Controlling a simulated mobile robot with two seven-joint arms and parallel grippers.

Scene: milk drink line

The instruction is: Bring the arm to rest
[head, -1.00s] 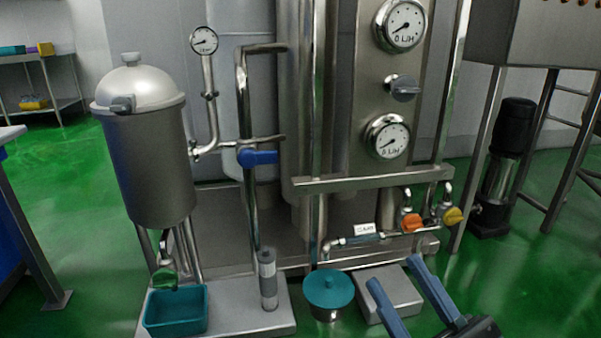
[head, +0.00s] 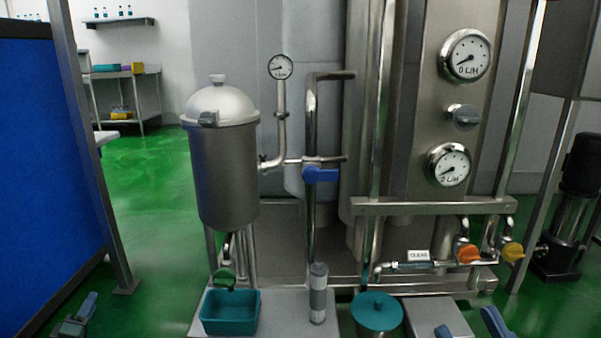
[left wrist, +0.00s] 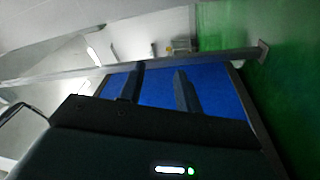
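My left gripper (head: 76,318) shows at the bottom left corner of the head view, near the blue panel and over the green floor. In the left wrist view its two fingers (left wrist: 158,90) stand apart with nothing between them, so it is open. My right gripper (head: 469,326) shows only as two blue-grey fingertips at the bottom edge of the head view. They stand apart, in front of the grey block and right of the teal-lidded pot (head: 377,312). No held object is seen between them; the rest of that gripper is out of frame.
A steel filter vessel (head: 222,165) and a teal bin (head: 230,312) stand centre-left on a platform. Pipes, a blue valve handle (head: 320,175) and dial gauges (head: 466,56) stand behind. A blue panel (head: 45,180) with a metal post fills the left. Green floor lies open between.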

